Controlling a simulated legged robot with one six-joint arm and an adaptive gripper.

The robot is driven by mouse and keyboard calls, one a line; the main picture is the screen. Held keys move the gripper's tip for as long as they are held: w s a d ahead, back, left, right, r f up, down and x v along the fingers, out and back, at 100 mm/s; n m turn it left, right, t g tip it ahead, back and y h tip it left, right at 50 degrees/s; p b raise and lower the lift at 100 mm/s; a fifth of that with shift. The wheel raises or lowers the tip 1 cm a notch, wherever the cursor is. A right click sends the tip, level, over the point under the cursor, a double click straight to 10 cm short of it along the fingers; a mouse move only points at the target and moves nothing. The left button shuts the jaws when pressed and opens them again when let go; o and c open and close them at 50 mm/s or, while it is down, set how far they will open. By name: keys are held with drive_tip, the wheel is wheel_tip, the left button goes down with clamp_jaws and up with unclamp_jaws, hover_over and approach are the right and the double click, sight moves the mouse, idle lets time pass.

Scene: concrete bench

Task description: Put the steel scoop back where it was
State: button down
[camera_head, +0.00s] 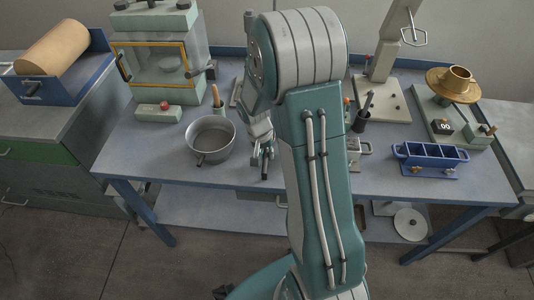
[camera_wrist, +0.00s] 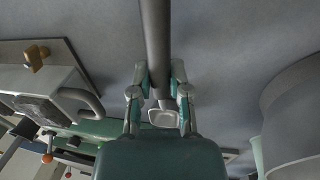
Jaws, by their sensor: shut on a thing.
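My gripper (camera_head: 266,154) is low over the middle of the bench, just right of the grey pan (camera_head: 211,139). In the wrist view its two fingers (camera_wrist: 159,82) are shut on the steel scoop (camera_wrist: 155,38). A long, round, dark grey shaft of the scoop runs from between the fingers to the top edge of that view. A small pale squarish piece shows between the fingers, and I cannot tell whether it belongs to the scoop. In the head view the scoop is too small and too hidden by my arm to make out clearly.
The blue bench top (camera_head: 160,160) is clear at front left. A glass-fronted cabinet (camera_head: 160,60), a small box with a red knob (camera_head: 158,112), a dark cup (camera_head: 360,122) and a blue compartment rack (camera_head: 430,156) stand around. A grey handled block (camera_wrist: 50,88) is left in the wrist view.

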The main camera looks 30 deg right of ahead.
drive_tip(key=shift+d+f, duration=0.1)
drive_tip(key=shift+d, duration=0.25)
drive_tip(key=c, duration=0.6)
unclamp_jaws()
drive_tip(key=shift+d, duration=0.45)
drive_tip(key=shift+a, duration=0.55)
drive_tip(key=shift+a+r, duration=0.1)
drive_tip(key=shift+r, duration=0.25)
wheel_tip(320, 180, up, 10)
drive_tip(key=w, duration=0.1)
drive_tip(key=s+a+r+n+t, duration=0.3)
drive_tip(key=s+a+r, duration=0.2)
drive_tip(key=s+r, duration=0.3)
drive_tip(key=s+a+r+n+t+y, duration=0.1)
drive_tip(key=s+a+r+n+t, duration=0.2)
drive_tip(key=s+a+r, duration=0.3)
drive_tip(key=s+r, duration=0.2)
drive_tip(key=s, duration=0.2)
drive_tip(key=shift+s+n+t+y, duration=0.3)
drive_tip(key=shift+s+n, duration=0.1)
drive_tip(key=shift+r, duration=0.1)
